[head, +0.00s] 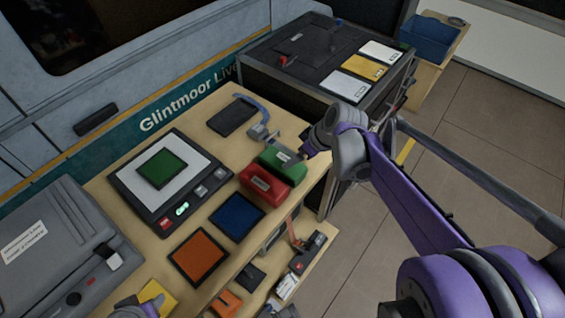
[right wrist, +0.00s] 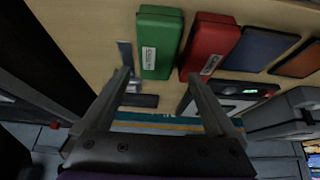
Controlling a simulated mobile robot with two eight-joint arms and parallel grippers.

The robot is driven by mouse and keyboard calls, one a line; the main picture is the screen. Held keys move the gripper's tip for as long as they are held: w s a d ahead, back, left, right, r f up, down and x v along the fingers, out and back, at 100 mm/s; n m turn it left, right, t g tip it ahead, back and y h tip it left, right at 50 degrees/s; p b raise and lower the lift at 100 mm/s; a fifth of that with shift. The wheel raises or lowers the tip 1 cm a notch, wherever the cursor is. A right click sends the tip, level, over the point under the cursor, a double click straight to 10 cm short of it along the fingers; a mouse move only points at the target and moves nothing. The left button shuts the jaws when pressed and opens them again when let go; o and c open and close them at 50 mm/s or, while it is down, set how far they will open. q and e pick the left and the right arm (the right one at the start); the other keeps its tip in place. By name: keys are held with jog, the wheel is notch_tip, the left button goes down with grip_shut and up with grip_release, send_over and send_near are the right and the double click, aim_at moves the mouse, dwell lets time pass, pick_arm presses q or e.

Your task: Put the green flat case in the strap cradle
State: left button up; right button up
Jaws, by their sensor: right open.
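A green labelled case (head: 283,162) lies on the wooden counter beside a red labelled case; it also shows in the right wrist view (right wrist: 158,40). A thinner green square (head: 162,168) lies on the scale. My right gripper (right wrist: 160,78) is open and empty, its fingers pointing toward the green case, which shows beyond and between them. A dark flat pad (head: 232,117) with a blue-grey strap beside it lies at the back of the counter; I cannot tell for sure if it is the strap cradle. Part of my left arm may show at the bottom left; its fingers are hidden.
The red case (head: 265,187), a blue square (head: 237,216) and an orange square (head: 199,256) lie near the counter's front edge. The scale (head: 203,197) stands left of them. A black equipment case (head: 315,48) stands at the back right. A lower shelf holds small items.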

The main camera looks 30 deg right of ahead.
aim_at(283, 161)
jog(key=shift+w+d+r, duration=0.1)
jog(key=shift+w+d, duration=0.05)
jog(key=shift+d, duration=0.1)
jog(key=shift+w+f, duration=0.15)
jog(key=shift+f, duration=0.1)
jog(key=x, duration=0.4)
jog(key=shift+w+f+b, duration=0.15)
jog(key=shift+f+b, duration=0.15)
jog(key=x, duration=0.5)
jog(key=shift+w+a, duration=0.2)
jog(key=shift+w, duration=0.15)
grip_shut()
